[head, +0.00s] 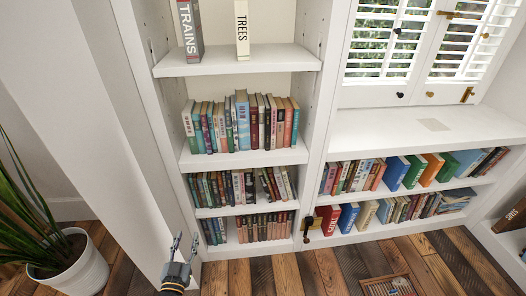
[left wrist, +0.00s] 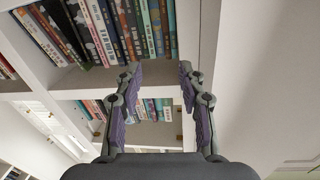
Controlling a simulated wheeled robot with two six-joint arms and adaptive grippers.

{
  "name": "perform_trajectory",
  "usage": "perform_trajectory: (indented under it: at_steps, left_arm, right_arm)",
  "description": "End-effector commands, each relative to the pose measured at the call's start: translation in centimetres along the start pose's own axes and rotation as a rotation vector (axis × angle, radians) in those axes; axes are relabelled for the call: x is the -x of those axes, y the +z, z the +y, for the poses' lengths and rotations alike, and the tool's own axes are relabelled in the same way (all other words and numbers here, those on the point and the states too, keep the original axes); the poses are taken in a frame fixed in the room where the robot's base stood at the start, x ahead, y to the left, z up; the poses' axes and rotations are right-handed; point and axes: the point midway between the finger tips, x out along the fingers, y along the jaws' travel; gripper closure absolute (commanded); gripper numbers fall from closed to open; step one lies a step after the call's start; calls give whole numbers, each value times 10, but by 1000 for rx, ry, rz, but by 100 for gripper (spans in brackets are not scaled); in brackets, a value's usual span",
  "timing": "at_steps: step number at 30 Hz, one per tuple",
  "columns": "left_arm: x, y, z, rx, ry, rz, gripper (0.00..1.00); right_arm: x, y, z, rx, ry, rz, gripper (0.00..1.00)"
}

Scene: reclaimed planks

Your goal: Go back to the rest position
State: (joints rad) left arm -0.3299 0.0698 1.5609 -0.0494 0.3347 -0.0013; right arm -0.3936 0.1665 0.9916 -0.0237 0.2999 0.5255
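My left gripper (head: 185,243) shows at the bottom of the head view, in front of the lower left end of the white bookcase. Its two fingers point up in the picture and stand apart. In the left wrist view the same gripper (left wrist: 160,76) is open, with nothing between its purple-padded fingers. Shelves of books show beyond the fingertips. My right gripper does not show in either view.
The white bookcase (head: 229,165) holds rows of books (head: 243,122). A potted plant (head: 72,265) stands at the lower left. The plank floor (head: 285,271) between gripper and crate looks clear.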

Motion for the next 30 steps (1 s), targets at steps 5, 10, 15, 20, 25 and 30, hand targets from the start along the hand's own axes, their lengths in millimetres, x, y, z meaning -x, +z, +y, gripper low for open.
perform_trajectory:
  at_steps: [5, 10, 15, 20, 25, 30]
  left_arm:
    - [75, 65, -8, 15, 8, -476, 60]
    - [204, 116, -13, 28, 13, -927, 60]
    - [332, 128, -16, 37, 15, -1276, 60]
    - [395, 128, -17, 41, 15, -1435, 60]
    - [409, 131, -17, 42, 15, -1471, 60]
    - [408, 132, -17, 42, 15, -1468, 60]
  right_arm:
    - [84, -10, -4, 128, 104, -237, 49]
    - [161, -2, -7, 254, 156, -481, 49]
    - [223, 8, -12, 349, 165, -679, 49]
    - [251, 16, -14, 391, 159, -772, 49]
    - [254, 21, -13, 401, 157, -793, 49]
    - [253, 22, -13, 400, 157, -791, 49]
